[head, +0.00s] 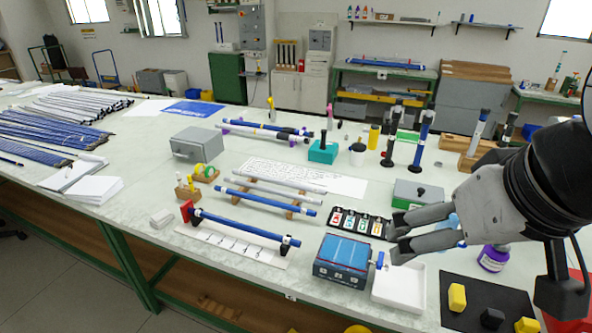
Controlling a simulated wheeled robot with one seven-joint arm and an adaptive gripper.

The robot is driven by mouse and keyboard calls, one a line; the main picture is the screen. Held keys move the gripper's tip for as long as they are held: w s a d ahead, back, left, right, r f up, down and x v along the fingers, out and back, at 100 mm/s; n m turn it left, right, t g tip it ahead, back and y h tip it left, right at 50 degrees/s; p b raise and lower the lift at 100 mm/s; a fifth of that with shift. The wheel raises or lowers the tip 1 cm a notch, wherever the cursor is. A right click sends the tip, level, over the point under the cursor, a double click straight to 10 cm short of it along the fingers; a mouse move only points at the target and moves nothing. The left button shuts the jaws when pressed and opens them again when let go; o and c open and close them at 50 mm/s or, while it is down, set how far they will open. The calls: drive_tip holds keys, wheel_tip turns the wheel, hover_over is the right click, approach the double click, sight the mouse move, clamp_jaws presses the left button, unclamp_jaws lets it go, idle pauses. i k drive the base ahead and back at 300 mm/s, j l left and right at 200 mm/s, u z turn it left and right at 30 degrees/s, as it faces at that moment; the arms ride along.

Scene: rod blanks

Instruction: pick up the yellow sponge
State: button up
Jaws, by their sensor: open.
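My gripper (390,241) reaches in from the right with its fingers pointing left. It is open, with nothing seen between the fingers, above the bench near a blue box and a white tray. A yellow block (457,297) lies on a black mat (455,321) at the lower right, below and right of the gripper. A second yellow block (526,325) lies further right on the mat, with a black block (491,318) between them. I cannot tell which yellow piece is the sponge.
The blue box (341,261) and the white tray (400,299) stand left of the mat. A blue rod (243,227) rests on supports to the left. Upright rods stand behind the gripper.

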sight(456, 292)
drive_tip(key=i+l+z, duration=0.1)
drive_tip(key=z, duration=0.7)
drive_tip(key=i+l, duration=0.35)
drive_tip(key=l, duration=0.15)
